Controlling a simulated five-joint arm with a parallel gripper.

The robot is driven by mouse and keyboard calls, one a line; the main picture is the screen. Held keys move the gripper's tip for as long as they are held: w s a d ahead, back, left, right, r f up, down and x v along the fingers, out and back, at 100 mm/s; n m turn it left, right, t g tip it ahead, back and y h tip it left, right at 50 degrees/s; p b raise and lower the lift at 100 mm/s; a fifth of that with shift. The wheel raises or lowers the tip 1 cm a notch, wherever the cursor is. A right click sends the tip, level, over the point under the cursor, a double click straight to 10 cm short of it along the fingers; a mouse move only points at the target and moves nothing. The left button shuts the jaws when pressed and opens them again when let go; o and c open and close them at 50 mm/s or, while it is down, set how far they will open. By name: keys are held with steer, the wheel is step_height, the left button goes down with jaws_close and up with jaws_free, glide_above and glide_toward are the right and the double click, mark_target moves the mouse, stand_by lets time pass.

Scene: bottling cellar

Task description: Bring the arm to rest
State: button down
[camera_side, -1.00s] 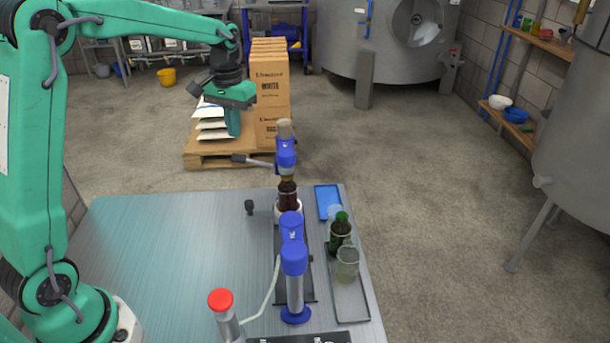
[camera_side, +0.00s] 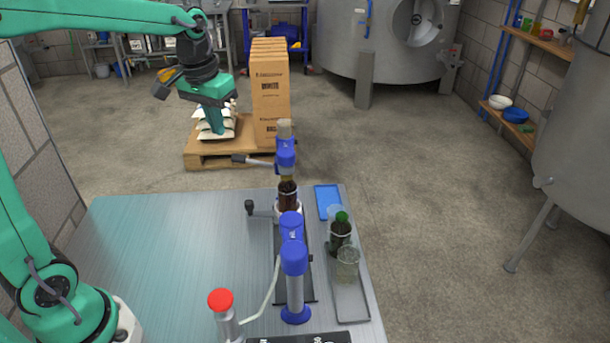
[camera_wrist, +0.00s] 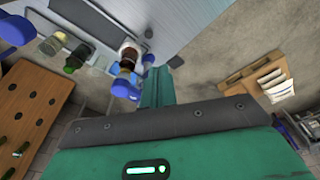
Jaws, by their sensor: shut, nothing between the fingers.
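My gripper (camera_side: 216,119) hangs in the air at the upper left of the side view, beyond the far edge of the table. Its green fingers are shut with nothing between them. In the wrist view my gripper (camera_wrist: 157,88) reaches up from the green and grey housing. The arm above it stretches in from the left. In the side view the gripper overlaps the white sacks on the pallet behind it; whether it touches them I cannot tell, but it looks apart.
The metal table (camera_side: 165,235) is bare at left. A capper with a dark bottle (camera_side: 287,196), a green bottle (camera_side: 340,232), a glass (camera_side: 347,264) and a blue tray (camera_side: 327,201) stand at its right. A pallet (camera_side: 205,160) carries sacks and cartons (camera_side: 270,95). Tanks (camera_side: 385,40) stand behind.

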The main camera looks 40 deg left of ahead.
steer(key=s+d+m+t, duration=0.1)
steer(key=s+d+t, duration=0.1)
steer(key=s, duration=0.6)
steer(key=s+d+m+t, duration=0.1)
steer(key=s+d, duration=0.2)
steer(key=s, duration=0.5)
steer(key=shift+s+d+f+t, duration=0.15)
steer(key=shift+s+f+t, duration=0.05)
steer(key=shift+f+t, duration=0.2)
